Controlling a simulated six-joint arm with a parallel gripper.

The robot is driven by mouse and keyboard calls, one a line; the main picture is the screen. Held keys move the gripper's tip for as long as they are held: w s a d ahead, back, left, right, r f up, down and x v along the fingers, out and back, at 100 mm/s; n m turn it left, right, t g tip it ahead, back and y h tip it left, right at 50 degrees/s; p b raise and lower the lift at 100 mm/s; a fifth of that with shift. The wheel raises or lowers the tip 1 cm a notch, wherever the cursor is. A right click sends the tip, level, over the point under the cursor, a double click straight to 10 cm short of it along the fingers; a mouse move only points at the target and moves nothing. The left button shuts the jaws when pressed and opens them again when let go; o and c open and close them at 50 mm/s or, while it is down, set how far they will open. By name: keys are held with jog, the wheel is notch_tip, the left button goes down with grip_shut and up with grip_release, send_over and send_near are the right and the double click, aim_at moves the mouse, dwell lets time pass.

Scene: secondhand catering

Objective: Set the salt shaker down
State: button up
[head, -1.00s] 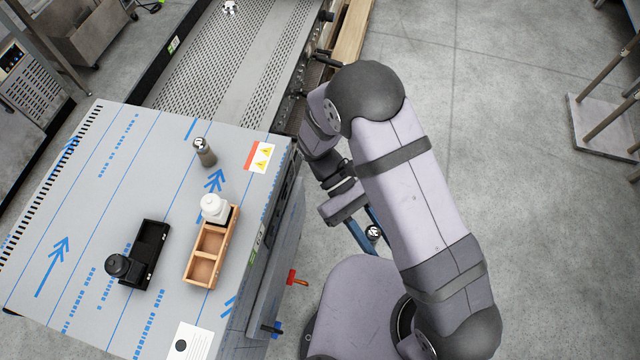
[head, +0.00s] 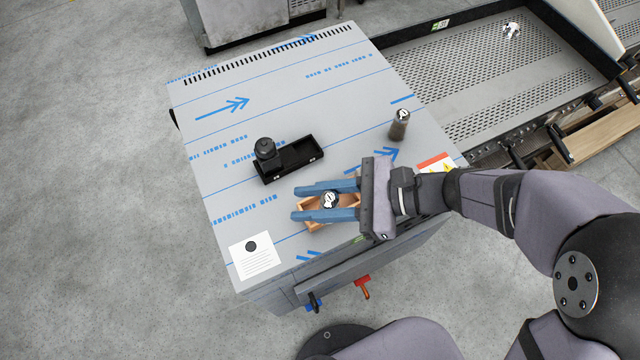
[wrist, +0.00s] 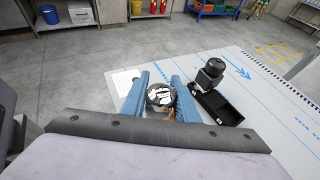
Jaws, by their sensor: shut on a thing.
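The salt shaker (head: 330,199), with a shiny metal top bearing a black-and-white mark, is between my gripper's blue fingers. My gripper (head: 326,201) is shut on it and holds it over the wooden tray (head: 318,225). The shaker's top also shows in the wrist view (wrist: 160,95), between the fingertips. The gripper hides much of the tray, and the white bottle seen in it earlier is hidden. I cannot tell whether the shaker touches the tray.
A black tray (head: 306,151) with a black jar (head: 266,150) in its left part lies beyond the wooden tray. A grey shaker (head: 399,127) stands toward the table's right edge. A card (head: 254,260) lies at the near left corner. The far tabletop (head: 270,80) is clear.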

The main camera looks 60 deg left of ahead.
aim_at(302, 202)
jog(key=a+r+m+t+y+b, duration=0.1)
jog(key=a+r+m+t+y, duration=0.2)
jog(key=a+r+m+y, duration=0.1)
jog(key=shift+a+r+m+b, duration=0.25)
jog(key=shift+r+m+b, duration=0.05)
jog(key=shift+r, duration=0.05)
jog(key=shift+f+b, duration=0.35)
jog(key=shift+f, duration=4.65)
jog(key=shift+f, duration=0.2)
jog(key=o, duration=1.1)
jog(key=shift+r+t, duration=0.1)
jog(key=shift+t, duration=0.2)
jog(key=shift+r, duration=0.1)
